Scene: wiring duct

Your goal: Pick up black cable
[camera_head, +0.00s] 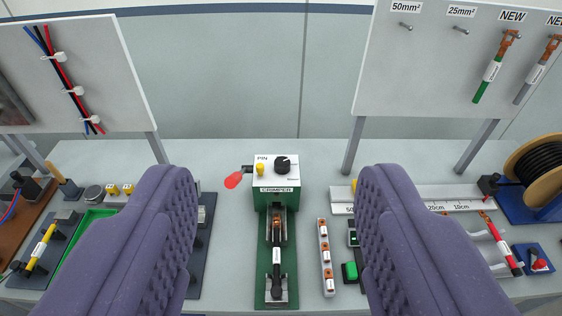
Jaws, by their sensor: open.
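A short black cable (277,273) with a white label and a copper lug at its far end lies in the cradle of the green crimper (262,225). It points away from me, in the middle of the view. My gripper (275,205) is open, with one purple padded finger at the left and one at the right. The crimper and the black cable show between the fingers, and neither finger touches the cable. The fingers hide parts of the table on both sides.
A red-handled lever (234,180) sticks out left of the crimper. A strip of copper lugs (326,255) stands close to its right, beside a green button (350,271). A yellow cable (40,248) lies far left, a red cable (502,243) far right. Two white boards stand behind.

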